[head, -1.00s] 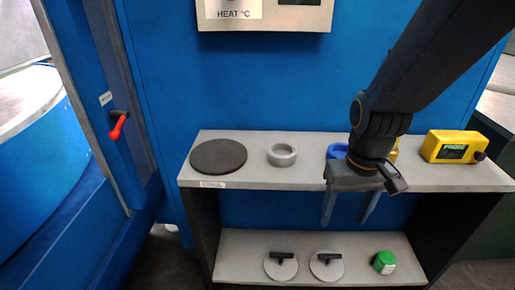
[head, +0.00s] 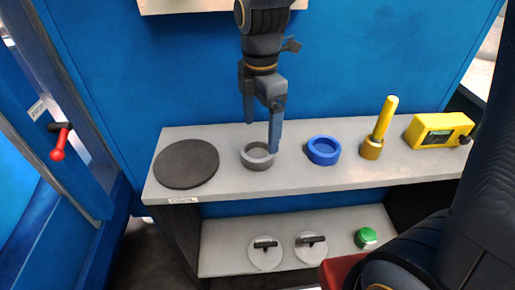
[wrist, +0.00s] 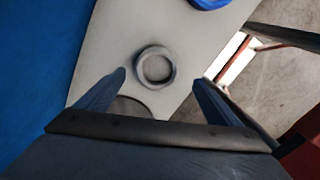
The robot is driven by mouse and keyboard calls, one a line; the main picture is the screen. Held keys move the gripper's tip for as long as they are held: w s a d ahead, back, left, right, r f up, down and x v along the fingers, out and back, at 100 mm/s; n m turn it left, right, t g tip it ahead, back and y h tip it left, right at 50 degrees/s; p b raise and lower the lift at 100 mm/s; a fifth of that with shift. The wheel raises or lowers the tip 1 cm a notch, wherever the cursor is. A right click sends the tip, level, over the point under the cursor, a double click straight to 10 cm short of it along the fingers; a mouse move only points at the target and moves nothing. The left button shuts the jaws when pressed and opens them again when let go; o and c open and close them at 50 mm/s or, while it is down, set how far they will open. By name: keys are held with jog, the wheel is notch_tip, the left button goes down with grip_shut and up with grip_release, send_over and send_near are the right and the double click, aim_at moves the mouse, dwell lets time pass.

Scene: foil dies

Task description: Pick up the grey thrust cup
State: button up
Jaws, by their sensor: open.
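The grey thrust cup (head: 256,157) is a low ring with a shallow hollow, sitting flat on the upper shelf (head: 215,190). In the wrist view the cup (wrist: 154,66) lies ahead of my fingertips, roughly between their lines. My gripper (head: 261,136) is open and empty, pointing down over the cup in the head view. One finger overlaps the cup's right edge in that view; I cannot tell whether it touches. In the wrist view my gripper (wrist: 160,78) has its fingers spread wider than the cup.
A dark round disc (head: 187,164) lies left of the cup. A blue ring (head: 323,150), a yellow-handled tool (head: 381,130) and a yellow meter (head: 438,130) stand to the right. The lower shelf holds two handled discs (head: 265,253) and a green-topped item (head: 366,238). A blue wall stands behind.

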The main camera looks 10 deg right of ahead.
aim_at(258, 147)
jog(key=shift+w+a+f+p, duration=0.15)
jog(key=shift+f+p, duration=0.25)
jog(key=shift+f, duration=1.35)
jog(key=shift+a+f+p, duration=0.1)
jog(key=shift+f+p, duration=0.3)
jog(key=shift+f, duration=1.3)
jog(key=c, duration=1.4)
